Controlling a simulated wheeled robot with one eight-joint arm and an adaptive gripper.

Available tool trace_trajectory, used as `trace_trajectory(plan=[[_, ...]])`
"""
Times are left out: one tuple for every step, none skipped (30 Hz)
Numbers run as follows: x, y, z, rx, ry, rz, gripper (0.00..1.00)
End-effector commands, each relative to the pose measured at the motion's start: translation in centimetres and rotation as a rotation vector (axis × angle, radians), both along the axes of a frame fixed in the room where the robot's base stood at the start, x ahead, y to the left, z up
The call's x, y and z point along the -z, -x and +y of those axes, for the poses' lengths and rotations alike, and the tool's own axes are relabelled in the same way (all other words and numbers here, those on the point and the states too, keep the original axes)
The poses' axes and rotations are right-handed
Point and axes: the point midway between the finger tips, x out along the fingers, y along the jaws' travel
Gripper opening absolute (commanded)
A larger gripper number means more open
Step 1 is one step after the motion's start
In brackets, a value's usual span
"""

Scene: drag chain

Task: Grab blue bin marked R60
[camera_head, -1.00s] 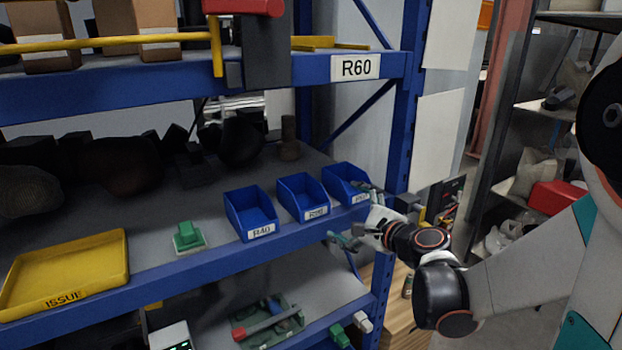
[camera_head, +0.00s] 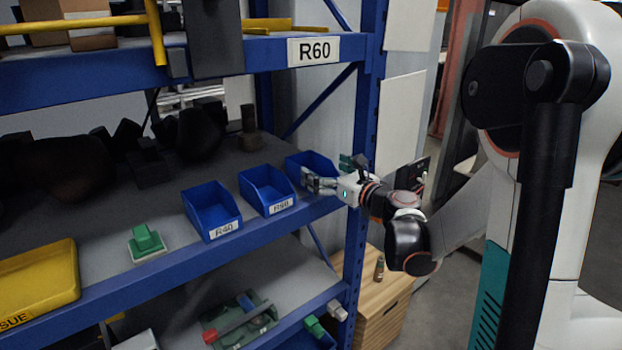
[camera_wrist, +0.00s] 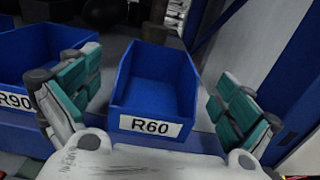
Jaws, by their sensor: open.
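The blue bin marked R60 (camera_wrist: 153,88) stands empty and upright on the shelf, centred in the wrist view with its white label toward me. In the head view the same R60 bin (camera_head: 308,163) is the rightmost of three blue bins, and my gripper covers its front and label. My gripper (camera_wrist: 155,100) is open, with one teal-padded finger on each side of the bin. The left finger overlaps the gap between the R60 and R90 bins; I cannot tell if either finger touches. In the head view my gripper (camera_head: 330,174) is at the shelf's front edge.
The R90 bin (camera_head: 267,190) stands close on the left, with the R40 bin (camera_head: 212,211) beyond it. A blue shelf post (camera_head: 364,150) rises close on the right. A green part (camera_head: 148,243) and a yellow tray (camera_head: 40,280) lie farther left.

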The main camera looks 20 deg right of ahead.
Motion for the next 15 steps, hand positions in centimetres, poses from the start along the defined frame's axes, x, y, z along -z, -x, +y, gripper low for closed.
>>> trace_trajectory(plan=[[0.0, -0.4, 0.1, -0.001, 0.000, 0.000, 0.98], [0.0, -0.5, 0.2, -0.001, 0.000, 0.000, 0.98], [0.0, -0.6, 0.2, -0.001, 0.001, 0.000, 0.98], [0.0, -0.7, 0.2, -0.001, 0.001, 0.000, 0.98], [0.0, -0.8, 0.3, -0.001, 0.001, 0.000, 0.98], [0.1, -1.0, 0.3, -0.001, 0.001, 0.000, 0.98], [0.1, -1.3, 0.4, -0.001, 0.001, 0.000, 0.98], [0.1, -1.6, 0.5, -0.001, 0.001, 0.000, 0.98], [0.1, -2.0, 0.6, -0.001, 0.001, 0.000, 0.98], [0.2, -2.4, 0.7, -0.001, 0.001, 0.000, 0.98], [0.2, -2.8, 0.8, -0.002, 0.001, 0.000, 0.98], [0.3, -3.4, 0.9, -0.002, 0.001, 0.000, 0.98], [0.3, -3.9, 1.1, -0.002, 0.001, 0.000, 0.98], [0.2, -4.3, 1.2, -0.002, 0.001, 0.000, 0.98], [0.2, -4.8, 1.3, -0.001, 0.001, 0.000, 0.98]])
